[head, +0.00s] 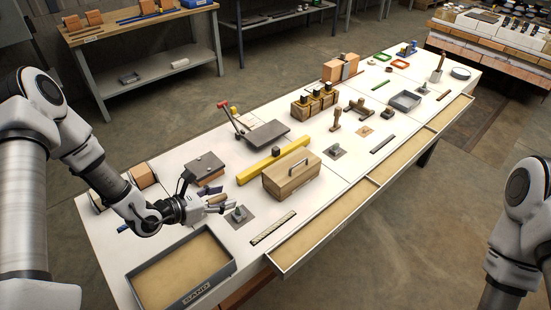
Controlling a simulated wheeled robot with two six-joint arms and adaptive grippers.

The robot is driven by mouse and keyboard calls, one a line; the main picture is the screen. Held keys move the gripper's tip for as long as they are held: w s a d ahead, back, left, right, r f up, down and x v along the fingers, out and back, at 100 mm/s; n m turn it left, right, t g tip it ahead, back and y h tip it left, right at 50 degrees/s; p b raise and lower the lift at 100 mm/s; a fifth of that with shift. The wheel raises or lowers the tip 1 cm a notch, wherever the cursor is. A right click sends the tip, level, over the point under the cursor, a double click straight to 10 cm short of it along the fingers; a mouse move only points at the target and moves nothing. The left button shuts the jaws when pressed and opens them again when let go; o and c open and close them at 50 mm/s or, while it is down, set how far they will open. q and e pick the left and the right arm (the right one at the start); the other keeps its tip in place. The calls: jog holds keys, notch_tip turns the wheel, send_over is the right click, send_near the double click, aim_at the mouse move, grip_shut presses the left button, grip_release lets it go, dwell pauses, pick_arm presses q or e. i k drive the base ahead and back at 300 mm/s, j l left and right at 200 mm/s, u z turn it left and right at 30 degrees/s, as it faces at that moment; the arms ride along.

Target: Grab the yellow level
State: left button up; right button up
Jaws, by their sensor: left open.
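The yellow level (257,169) is a long bar lying on the white bench, running diagonally behind a wooden box with a handle (291,177). A small dark block sits at its middle, and the box hides part of its front side. My left gripper (222,203) is open over the bench, to the left of and nearer than the level's near end, and apart from it.
A grey tray (228,270) stands at the bench's near end. A small plate with an upright fitting (238,217) is just right of my left gripper. A dark-topped block (204,166) and a flat dark plate with a red-ended lever (262,134) lie behind. Open drawers (325,228) line the front.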

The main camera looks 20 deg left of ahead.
aim_at(277, 153)
jog(key=i, duration=1)
